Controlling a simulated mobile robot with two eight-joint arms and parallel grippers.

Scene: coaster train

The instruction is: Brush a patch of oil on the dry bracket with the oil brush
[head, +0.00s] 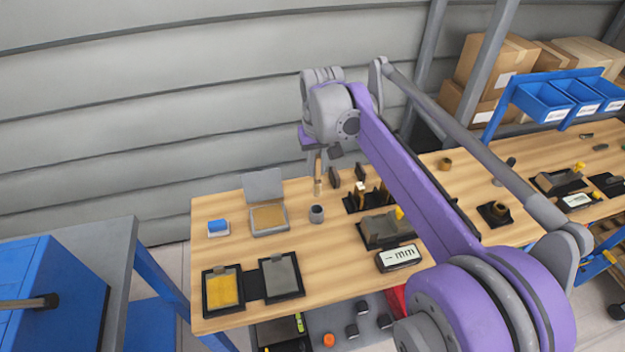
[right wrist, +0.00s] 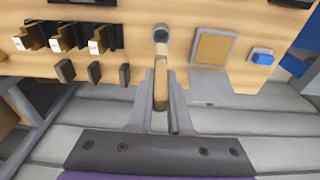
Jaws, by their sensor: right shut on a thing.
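My right gripper (head: 319,160) is shut on the wooden-handled oil brush (head: 318,186), at the back of the table. In the right wrist view the brush (right wrist: 160,84) stands between the fingers (right wrist: 159,104) and points toward a small grey cup (right wrist: 160,34). In the head view the brush's lower end shows just behind or above the cup (head: 316,214); I cannot tell whether they touch. Two plates lie in black holders at the front left: a yellow one (head: 223,290) and a plain grey one (head: 280,276), which looks like the dry bracket. My left gripper is not in view.
An open-lidded box with a tan pad (head: 268,218) and a blue block (head: 218,227) stand left of the cup. Dark holders (head: 362,201) and a display reading "mm" (head: 398,257) lie to the right. Bare wood lies between the cup and plates.

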